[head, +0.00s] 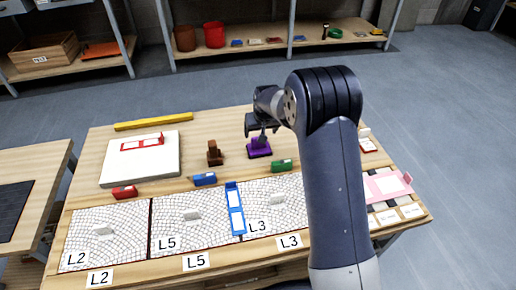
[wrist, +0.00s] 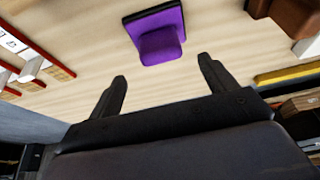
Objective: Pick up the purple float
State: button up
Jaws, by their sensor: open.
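The purple float (head: 259,148) lies on the wooden table behind the mosaic panels in the head view. It has a flat purple base and a raised purple handle block. My gripper (head: 262,132) is over it in the head view, partly hiding its handle. In the wrist view the float (wrist: 158,38) is at the top middle, beyond the fingertips. My gripper (wrist: 162,84) is open there, with its two dark fingers apart and nothing between them. The float appears apart from the fingers.
A brown float (head: 215,153) stands left of the purple one. Green (head: 281,166), blue (head: 205,179) and red (head: 125,192) blocks lie in front. A yellow bar (head: 153,121) and white slab (head: 140,165) are at the left. A blue tool (head: 236,210) lies between panels.

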jog(key=shift+w+d+f, duration=0.2)
jog(key=shift+w+f, duration=0.1)
jog(key=shift+f, duration=0.3)
jog(key=x, duration=0.1)
jog(key=b+x, duration=0.1)
jog(key=x, duration=0.2)
jog(key=shift+s+a+f, duration=0.25)
jog(key=shift+a, duration=0.1)
jog(key=shift+w+f, duration=0.2)
jog(key=shift+f, duration=0.1)
jog(key=shift+c, duration=0.2)
jog(key=c, duration=1.1)
jog(key=shift+r, duration=0.1)
notch_tip(320, 180, up, 10)
jog(key=shift+p, duration=0.9)
